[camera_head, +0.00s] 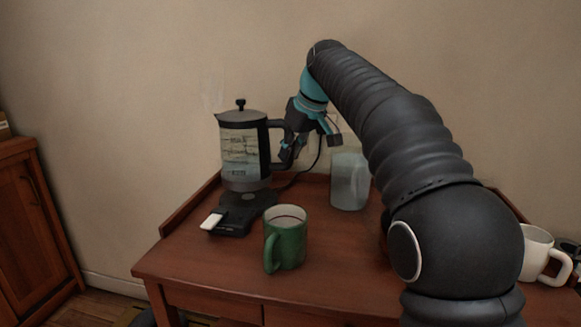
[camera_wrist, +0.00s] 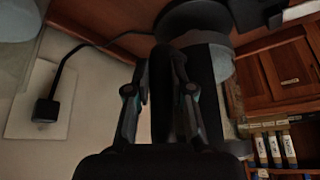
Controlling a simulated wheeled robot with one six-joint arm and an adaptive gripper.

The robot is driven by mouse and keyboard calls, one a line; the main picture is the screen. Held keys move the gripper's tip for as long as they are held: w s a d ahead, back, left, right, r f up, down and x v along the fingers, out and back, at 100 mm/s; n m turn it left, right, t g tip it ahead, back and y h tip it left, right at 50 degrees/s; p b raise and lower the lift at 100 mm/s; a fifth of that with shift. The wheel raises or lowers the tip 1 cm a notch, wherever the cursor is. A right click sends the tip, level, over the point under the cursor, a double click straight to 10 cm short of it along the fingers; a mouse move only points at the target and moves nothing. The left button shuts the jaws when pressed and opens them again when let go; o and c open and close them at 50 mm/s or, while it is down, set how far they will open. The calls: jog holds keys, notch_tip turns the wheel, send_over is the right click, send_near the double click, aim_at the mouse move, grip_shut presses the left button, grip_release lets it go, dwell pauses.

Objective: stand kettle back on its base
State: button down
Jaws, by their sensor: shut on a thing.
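The kettle (camera_head: 241,152), with a glass body, black lid and black handle, is upright in the head view. My gripper (camera_head: 291,147) comes from the right and is shut on its handle. The black base (camera_head: 236,217), with a white lever at its front left, lies on the table under the kettle. The kettle's bottom is over the back part of the base; I cannot tell whether it touches. In the wrist view, the fingers of my gripper (camera_wrist: 160,92) close around the dark handle, and the kettle body is mostly hidden behind them.
A green mug (camera_head: 286,238) stands in front right of the base. A translucent pitcher (camera_head: 349,180) stands behind right, near my arm. A white mug (camera_head: 537,254) is at the far right. The wooden table (camera_head: 350,262) is clear in front, with a raised back edge.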

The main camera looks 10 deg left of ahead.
aim_at(292, 163)
jog(key=shift+f+b, duration=0.7)
jog(key=shift+f, duration=1.2)
jog(key=c, duration=1)
grip_release()
jog(key=shift+f, duration=0.1)
jog(key=p+v, duration=0.2)
jog(key=v, duration=1)
jog(key=shift+p, duration=0.3)
